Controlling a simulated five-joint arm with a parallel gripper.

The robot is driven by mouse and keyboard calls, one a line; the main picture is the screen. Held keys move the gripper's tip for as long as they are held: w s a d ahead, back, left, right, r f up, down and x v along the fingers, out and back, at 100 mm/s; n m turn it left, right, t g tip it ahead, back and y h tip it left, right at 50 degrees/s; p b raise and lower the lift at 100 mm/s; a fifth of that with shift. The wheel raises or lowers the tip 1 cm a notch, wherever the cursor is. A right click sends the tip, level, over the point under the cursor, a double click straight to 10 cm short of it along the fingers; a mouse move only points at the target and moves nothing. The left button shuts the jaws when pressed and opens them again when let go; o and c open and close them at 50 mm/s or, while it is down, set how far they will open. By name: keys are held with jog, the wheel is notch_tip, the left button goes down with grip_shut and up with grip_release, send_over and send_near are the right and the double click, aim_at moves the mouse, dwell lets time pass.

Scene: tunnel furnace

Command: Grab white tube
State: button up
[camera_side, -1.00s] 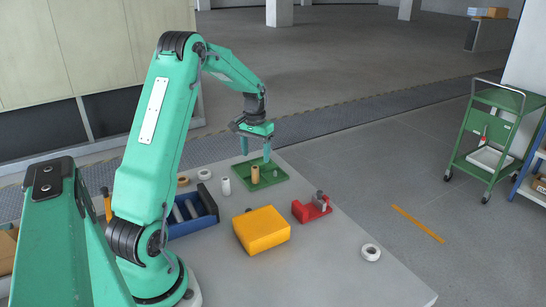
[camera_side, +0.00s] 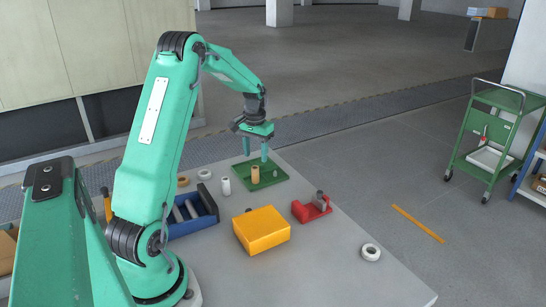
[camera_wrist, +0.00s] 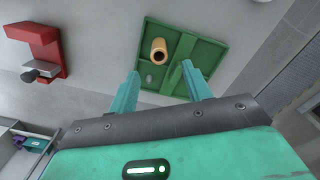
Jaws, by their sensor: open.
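A small white tube (camera_side: 225,186) stands upright on the grey table in the side view, just left of the green tray (camera_side: 281,176). My gripper (camera_side: 254,155) is open and empty above the tray, higher than the tube and to its right. In the wrist view my two fingers (camera_wrist: 161,88) are spread apart, with the green tray (camera_wrist: 209,50) beyond them. A tan tube (camera_side: 255,174) stands in the tray; it also shows in the wrist view (camera_wrist: 158,52). I cannot clearly make out the white tube in the wrist view.
A yellow block (camera_side: 262,230) sits mid-table. A red holder (camera_side: 300,211) with a grey piece is to its right. A blue bin (camera_side: 193,228) with grey rods is at left. White rings (camera_side: 371,252) and a tan ring (camera_side: 183,181) lie on the table. The front right is mostly clear.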

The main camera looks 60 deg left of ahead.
send_over(226, 185)
jog(key=a, duration=0.1)
jog(key=f, duration=0.1)
jog(key=shift+w+f, duration=0.15)
jog(key=shift+f, duration=1.3)
jog(key=shift+f, duration=0.1)
jog(key=shift+a+f, duration=0.15)
jog(key=shift+f, duration=2.35)
jog(key=c, duration=1.1)
